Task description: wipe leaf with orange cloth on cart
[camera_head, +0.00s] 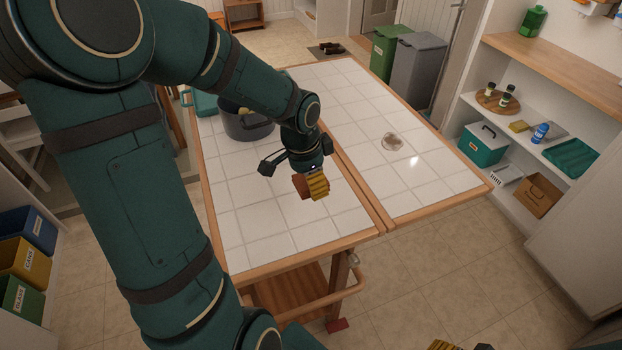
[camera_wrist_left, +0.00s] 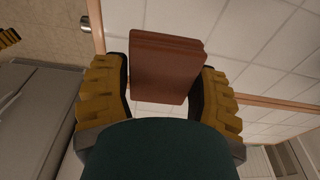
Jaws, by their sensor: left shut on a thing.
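The cart (camera_head: 245,220) has a white tiled top with a wooden rim. Its leaf (camera_head: 440,180) extends on the right side, level with the top, past a wooden seam. My left gripper (camera_head: 312,184) is shut on the folded orange-brown cloth (camera_wrist_left: 165,68). It holds the cloth over the main top, left of the seam; whether the cloth touches the tiles I cannot tell. My right gripper (camera_head: 458,346) shows only as yellow finger pads at the bottom edge.
A dark pot (camera_head: 246,125) stands on the cart's far left part, beside a teal item (camera_head: 204,103). Shelves (camera_head: 545,150) with boxes and jars stand at the right. Green and grey bins (camera_head: 415,68) stand behind the leaf. The leaf around the smudge is clear.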

